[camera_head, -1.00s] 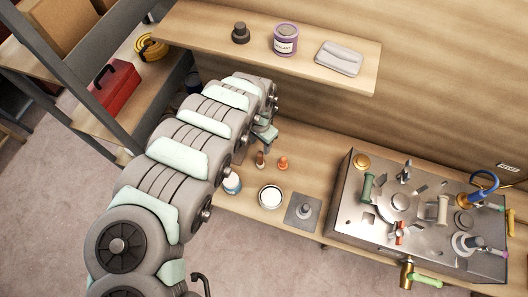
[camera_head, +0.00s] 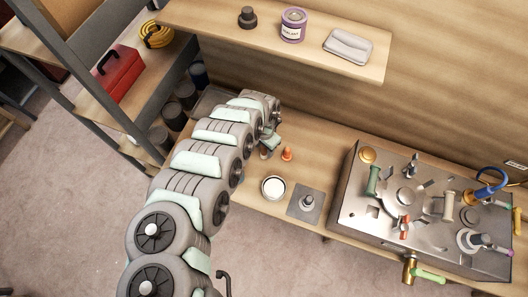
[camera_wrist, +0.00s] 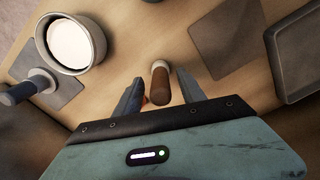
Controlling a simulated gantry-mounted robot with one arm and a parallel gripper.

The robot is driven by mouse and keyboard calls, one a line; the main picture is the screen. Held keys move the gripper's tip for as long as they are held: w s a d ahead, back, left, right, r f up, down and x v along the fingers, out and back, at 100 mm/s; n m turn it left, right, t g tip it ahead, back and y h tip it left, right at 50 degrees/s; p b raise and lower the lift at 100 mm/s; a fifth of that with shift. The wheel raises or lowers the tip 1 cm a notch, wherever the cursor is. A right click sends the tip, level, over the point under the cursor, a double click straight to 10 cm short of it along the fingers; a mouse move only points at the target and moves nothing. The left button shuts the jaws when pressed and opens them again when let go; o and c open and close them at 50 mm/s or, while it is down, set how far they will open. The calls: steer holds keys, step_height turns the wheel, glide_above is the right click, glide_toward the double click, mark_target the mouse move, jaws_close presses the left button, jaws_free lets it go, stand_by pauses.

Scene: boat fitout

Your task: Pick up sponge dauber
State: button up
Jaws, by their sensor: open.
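The sponge dauber, a brown cylinder with a pale end (camera_wrist: 160,88), stands on the wooden bench between the two fingers of my gripper (camera_wrist: 158,77) in the wrist view. The fingers are open, with a gap on each side of it. In the head view my gripper (camera_head: 271,141) is low over the bench and largely covers the dauber (camera_head: 264,153). Whether the fingers reach down around its body or stay just above it is hard to tell.
A small orange object (camera_head: 287,154) stands close to the right of the dauber. An open white-filled can (camera_head: 273,188) and a grey pad with a knobbed tool (camera_head: 305,204) are nearby. A metal fixture box (camera_head: 345,205) stands right; a shelf (camera_head: 230,33) overhangs behind.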

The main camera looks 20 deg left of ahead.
steer(key=shift+c, duration=0.4)
jaws_close()
